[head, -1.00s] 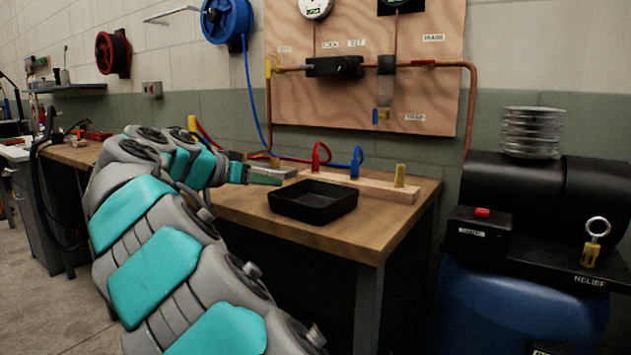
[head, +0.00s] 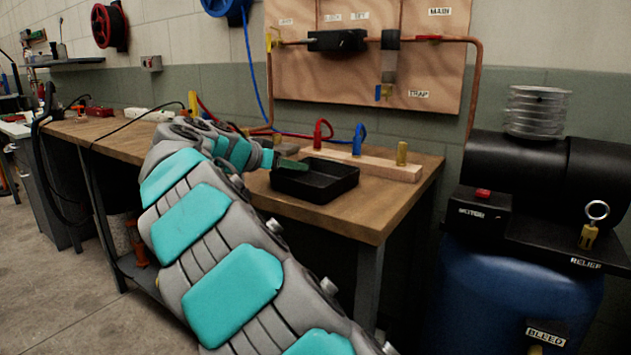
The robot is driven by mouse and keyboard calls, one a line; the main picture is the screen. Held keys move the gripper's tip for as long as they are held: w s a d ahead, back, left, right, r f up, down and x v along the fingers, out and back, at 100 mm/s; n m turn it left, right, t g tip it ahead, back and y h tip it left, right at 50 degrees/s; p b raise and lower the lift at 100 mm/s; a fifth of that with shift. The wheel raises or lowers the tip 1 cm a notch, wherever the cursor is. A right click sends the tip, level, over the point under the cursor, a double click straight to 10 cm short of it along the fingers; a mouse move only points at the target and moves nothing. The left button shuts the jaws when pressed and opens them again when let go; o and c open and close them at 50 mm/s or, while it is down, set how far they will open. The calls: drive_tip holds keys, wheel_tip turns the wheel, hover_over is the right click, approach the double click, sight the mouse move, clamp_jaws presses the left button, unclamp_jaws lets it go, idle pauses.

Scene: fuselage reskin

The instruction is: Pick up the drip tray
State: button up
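The drip tray (head: 325,192) is a black, shallow, square pan that looks empty. It sits flat near the right front part of the wooden workbench (head: 340,226). My gripper (head: 291,164) is at the tray's far left edge, with a green fingertip over or against the rim. I cannot tell whether it touches the tray. Only one finger shows clearly, and my wrist hides the rest.
A wooden rail (head: 376,164) with red, blue and brass fittings lies just behind the tray. A plywood panel (head: 360,75) with copper pipes stands above. A black compressor (head: 515,175) on a blue tank (head: 510,290) stands right of the bench.

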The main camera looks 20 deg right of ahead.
clamp_jaws()
idle(1.4)
